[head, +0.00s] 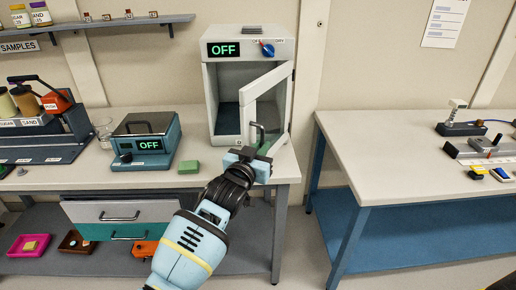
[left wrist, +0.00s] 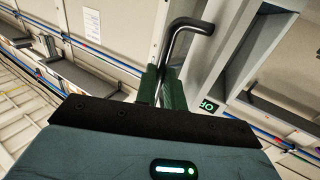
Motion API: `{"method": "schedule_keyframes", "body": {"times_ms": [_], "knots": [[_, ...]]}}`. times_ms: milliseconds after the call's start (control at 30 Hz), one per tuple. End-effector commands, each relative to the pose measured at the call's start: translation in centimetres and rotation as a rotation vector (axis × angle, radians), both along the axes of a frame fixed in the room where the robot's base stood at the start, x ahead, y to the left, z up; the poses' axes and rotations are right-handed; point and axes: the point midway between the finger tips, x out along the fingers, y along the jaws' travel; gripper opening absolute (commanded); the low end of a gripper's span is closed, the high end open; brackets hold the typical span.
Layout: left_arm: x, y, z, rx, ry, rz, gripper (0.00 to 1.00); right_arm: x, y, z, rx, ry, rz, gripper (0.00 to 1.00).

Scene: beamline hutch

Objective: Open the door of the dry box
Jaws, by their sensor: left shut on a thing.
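The dry box (head: 226,58) is a pale cabinet at the back of the left bench, with an OFF display and a blue knob on top. Its framed door (head: 268,80) stands partly open, swung out from the right side, and the interior shows to its left. My left gripper (head: 256,152) is shut on the door's dark bar handle (head: 260,130). In the left wrist view, the green fingers of my left gripper (left wrist: 161,88) close around the lower part of the bent handle (left wrist: 186,25). My right gripper is not in view.
A balance (head: 146,140) with an OFF display and a green block (head: 188,167) stand left of the box on the left bench (head: 215,172). Drawers sit below. A floor gap separates it from the right bench (head: 385,150), whose left part is clear.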

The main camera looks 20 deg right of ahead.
Motion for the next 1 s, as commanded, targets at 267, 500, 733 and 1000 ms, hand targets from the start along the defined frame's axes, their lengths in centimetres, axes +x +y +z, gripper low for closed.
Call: {"method": "schedule_keyframes", "body": {"times_ms": [267, 500, 733, 1000], "knots": [[-0.04, -0.23, 0.61, -0.004, -0.01, -0.001, 0.0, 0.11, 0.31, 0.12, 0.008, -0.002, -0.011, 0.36], [-0.04, -0.22, 0.63, -0.005, -0.01, -0.001, 0.0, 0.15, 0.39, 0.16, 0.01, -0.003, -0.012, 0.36], [-0.03, -0.17, 0.38, -0.004, -0.006, 0.0, 0.32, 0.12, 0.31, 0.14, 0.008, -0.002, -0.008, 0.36], [-0.14, 0.0, 0.18, -0.001, -0.003, 0.001, 0.32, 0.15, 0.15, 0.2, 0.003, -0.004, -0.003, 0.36]]}}
